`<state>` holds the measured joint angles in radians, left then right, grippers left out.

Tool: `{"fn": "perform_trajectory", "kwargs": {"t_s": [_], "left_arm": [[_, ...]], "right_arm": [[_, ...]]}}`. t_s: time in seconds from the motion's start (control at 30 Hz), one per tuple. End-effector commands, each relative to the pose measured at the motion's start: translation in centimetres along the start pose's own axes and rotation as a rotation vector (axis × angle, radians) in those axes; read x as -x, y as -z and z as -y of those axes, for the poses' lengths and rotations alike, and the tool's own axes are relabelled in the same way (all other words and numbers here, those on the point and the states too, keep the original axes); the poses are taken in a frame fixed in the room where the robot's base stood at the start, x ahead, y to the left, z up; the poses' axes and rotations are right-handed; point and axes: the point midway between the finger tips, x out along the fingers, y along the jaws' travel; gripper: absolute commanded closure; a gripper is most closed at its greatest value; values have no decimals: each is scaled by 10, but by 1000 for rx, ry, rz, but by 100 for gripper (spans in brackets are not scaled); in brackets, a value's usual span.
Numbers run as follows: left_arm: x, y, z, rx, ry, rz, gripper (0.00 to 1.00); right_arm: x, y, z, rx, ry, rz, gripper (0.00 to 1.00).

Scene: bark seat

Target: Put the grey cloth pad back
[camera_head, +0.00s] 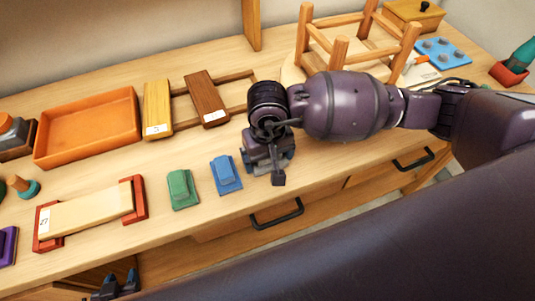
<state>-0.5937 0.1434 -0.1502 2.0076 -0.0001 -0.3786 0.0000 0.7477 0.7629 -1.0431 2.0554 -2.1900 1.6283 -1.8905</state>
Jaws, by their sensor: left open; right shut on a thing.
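My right gripper (266,165) points down over the bench, to the right of the blue block. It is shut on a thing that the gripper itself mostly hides. I cannot make out the held thing's shape, or whether it touches the bench top. No grey cloth pad shows clearly anywhere else. A green block (182,189) and a blue block (225,174) lie side by side on the bench, left of the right gripper. My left gripper (115,284) is open, low at the bottom edge of the picture, below the bench front and apart from these blocks.
An orange tray (88,128) and a rack with wooden boards (206,99) stand behind. A pale board on red supports (90,215) lies at left. An upturned wooden stool (340,52) is behind my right arm. Drawer handles (277,214) stick out from the bench front.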

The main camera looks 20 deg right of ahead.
Motion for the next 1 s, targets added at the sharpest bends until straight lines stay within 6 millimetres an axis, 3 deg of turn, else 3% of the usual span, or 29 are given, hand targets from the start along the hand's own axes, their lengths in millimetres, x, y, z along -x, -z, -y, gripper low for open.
{"fn": "perform_trajectory", "kwargs": {"t_s": [0.3,0.33,0.4,0.73,1.0], "left_arm": [[-1,-4,0,0,0,5,57],[-1,-3,0,0,0,3,57],[-1,-2,0,0,0,2,57],[0,7,0,-1,-1,-12,57],[0,7,0,-2,0,-13,57]], "right_arm": [[-4,0,0,0,0,0,29],[-3,0,0,0,0,-1,6],[-2,0,0,0,0,-1,0],[5,1,0,0,0,-3,0],[50,1,0,2,-1,-7,0]]}}
